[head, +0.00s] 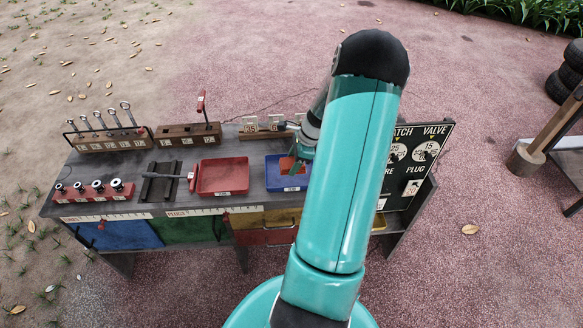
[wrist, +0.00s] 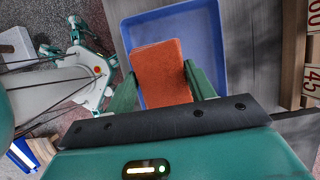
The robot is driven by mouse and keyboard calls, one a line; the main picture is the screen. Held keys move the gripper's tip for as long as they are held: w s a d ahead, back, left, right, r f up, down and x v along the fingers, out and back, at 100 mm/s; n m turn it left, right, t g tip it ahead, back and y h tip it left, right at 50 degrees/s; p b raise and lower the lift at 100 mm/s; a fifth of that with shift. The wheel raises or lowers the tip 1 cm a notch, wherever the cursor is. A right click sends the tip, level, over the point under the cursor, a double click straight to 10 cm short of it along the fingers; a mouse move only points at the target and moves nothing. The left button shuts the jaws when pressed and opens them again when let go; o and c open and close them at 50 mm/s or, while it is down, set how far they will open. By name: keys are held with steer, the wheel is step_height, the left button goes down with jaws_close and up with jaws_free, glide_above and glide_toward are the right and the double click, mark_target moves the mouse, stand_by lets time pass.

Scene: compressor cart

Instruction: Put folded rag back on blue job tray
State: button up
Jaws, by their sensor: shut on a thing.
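The folded rag (wrist: 162,75) is an orange-red block held between the two green fingers of my gripper (wrist: 163,85) in the wrist view. The blue job tray (wrist: 206,50) lies below and behind the rag in that view. In the head view the blue tray (head: 275,180) stands on the bench right of centre, with a bit of the orange rag (head: 290,167) showing over it. My gripper (head: 296,160) is above the tray there, partly hidden by my arm. I cannot tell whether the rag touches the tray floor.
A red tray (head: 222,177) stands left of the blue tray. Wooden racks with wrenches (head: 105,136) and a red-handled tool (head: 201,108) line the back. Sockets (head: 97,187) sit at the front left. A black sign board (head: 412,160) stands at the right end.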

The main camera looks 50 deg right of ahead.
mark_target(291, 162)
steer(key=f, duration=0.1)
steer(key=w+d+f, duration=0.1)
steer(key=w+f, duration=0.1)
steer(key=shift+d, duration=0.25)
steer(key=shift+s+f, duration=0.1)
steer(key=shift+f, duration=1.3)
steer(key=shift+f, duration=0.15)
steer(key=o, duration=1)
steer(key=shift+c, duration=0.2)
